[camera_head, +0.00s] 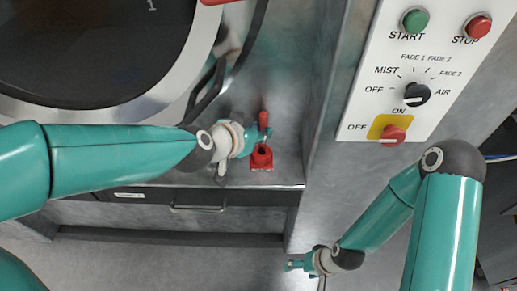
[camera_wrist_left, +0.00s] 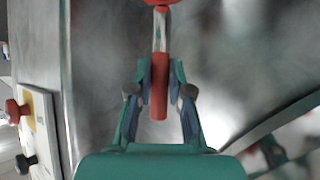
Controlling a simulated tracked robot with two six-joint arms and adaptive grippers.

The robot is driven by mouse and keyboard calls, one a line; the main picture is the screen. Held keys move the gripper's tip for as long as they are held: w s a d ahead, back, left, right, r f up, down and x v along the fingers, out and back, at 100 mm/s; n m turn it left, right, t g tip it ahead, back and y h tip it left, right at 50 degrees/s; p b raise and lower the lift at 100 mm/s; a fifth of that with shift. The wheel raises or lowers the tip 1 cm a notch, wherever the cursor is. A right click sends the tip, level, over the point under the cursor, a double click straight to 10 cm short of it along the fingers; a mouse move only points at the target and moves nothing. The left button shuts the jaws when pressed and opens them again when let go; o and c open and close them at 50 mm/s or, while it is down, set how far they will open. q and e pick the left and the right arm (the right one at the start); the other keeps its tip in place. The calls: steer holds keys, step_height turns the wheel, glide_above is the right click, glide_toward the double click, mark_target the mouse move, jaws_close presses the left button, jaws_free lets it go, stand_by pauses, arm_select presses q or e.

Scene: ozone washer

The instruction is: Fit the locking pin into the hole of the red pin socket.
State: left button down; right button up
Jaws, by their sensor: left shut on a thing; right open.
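The locking pin has a red handle (camera_head: 263,119) and a bright metal shaft (camera_wrist_left: 160,32). My left gripper (camera_head: 262,133) is shut on the pin's red handle, which also shows between the two fingers in the left wrist view (camera_wrist_left: 159,95). The red pin socket (camera_head: 262,159) stands on the metal ledge, just below the gripper in the head view, with a dark hole on top. A red part, likely the socket, shows at the top edge of the wrist view, near the shaft's end. I cannot tell whether they touch. My right gripper (camera_head: 291,265) is open and empty, low in the head view.
The washer's round door (camera_head: 95,45) and a dark curved handle lie left of the pin. A white control panel (camera_head: 410,80) with buttons and knobs is at the right. The ledge's front edge is just below the socket, with a drawer (camera_head: 197,208) under it.

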mark_target(261, 143)
arm_select(q)
steer(key=f+b, duration=0.2)
steer(key=f, duration=0.1)
steer(key=f+b, duration=0.2)
steer(key=shift+s, duration=0.35)
steer(key=shift+w, duration=0.1)
steer(key=c, duration=1.4)
jaws_free()
steer(key=shift+c, duration=0.2)
steer(key=o, duration=0.4)
steer(key=shift+w, duration=0.25)
steer(key=shift+c, duration=0.2)
steer(key=shift+s+r, duration=0.1)
steer(key=shift+r, duration=0.15)
